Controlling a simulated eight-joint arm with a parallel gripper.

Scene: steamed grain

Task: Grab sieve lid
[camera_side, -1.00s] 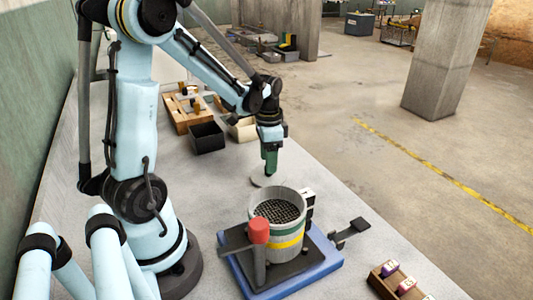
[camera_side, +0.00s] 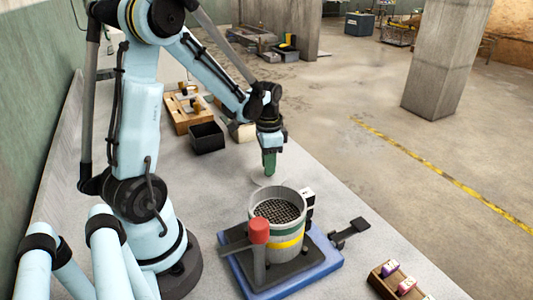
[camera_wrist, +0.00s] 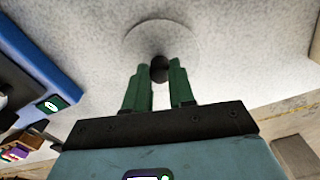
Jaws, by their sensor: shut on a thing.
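The sieve lid (camera_wrist: 150,37) is a pale grey round disc with a dark knob (camera_wrist: 159,67) at its middle. My gripper (camera_wrist: 160,72) has its green fingers on both sides of the knob, shut on it. In the side view my gripper (camera_side: 269,172) points down behind the pot, and the lid (camera_side: 258,179) shows faintly at the fingertips, partly hidden. I cannot tell whether the lid touches the table. The grey pot (camera_side: 290,228) with green and yellow bands stands open, with a dark mesh (camera_side: 280,212) inside.
The pot stands on a blue base (camera_side: 328,266) with a red-topped post (camera_side: 259,232) close in front. A black bin (camera_side: 207,138) and a wooden tray (camera_side: 190,115) lie further back. A wooden box (camera_side: 385,284) sits front right. The table's right edge runs close by the gripper.

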